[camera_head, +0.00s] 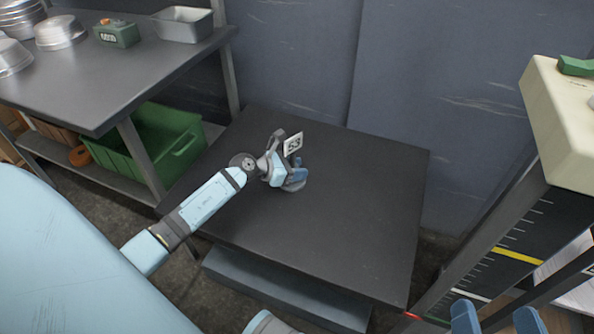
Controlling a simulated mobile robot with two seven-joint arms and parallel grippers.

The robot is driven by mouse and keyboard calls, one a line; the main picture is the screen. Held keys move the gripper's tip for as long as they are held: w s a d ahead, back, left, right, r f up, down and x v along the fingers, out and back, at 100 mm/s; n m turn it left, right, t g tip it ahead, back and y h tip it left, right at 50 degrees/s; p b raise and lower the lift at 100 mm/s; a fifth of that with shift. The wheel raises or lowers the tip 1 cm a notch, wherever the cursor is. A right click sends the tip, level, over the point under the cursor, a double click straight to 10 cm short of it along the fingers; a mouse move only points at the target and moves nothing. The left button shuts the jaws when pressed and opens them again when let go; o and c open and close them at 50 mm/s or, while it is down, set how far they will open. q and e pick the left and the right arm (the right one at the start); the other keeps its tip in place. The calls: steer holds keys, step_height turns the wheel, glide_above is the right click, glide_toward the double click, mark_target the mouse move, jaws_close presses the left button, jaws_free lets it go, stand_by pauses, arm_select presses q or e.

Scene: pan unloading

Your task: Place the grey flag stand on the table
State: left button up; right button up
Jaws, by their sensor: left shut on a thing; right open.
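The grey flag stand (292,144) shows its square black-and-white marker flag above my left gripper, and part of its round grey base below the fingers. My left gripper (297,175) is shut on the flag stand, over the left-middle of the dark table (350,230). The stand looks about upright. The base is at or very close to the tabletop; I cannot tell whether it touches. The gripper hides most of the post. My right gripper (496,320) shows at the bottom right edge with its two blue fingers apart and nothing between them.
A metal workbench (90,85) at the upper left carries metal pans (60,32), a green box (117,34) and a grey tray (182,24). A green crate (155,140) sits on its lower shelf. A pale machine (560,120) stands right. The table's right half is clear.

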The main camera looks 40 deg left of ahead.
arm_select(q)
steer(key=shift+f, duration=0.1)
steer(key=o, duration=1)
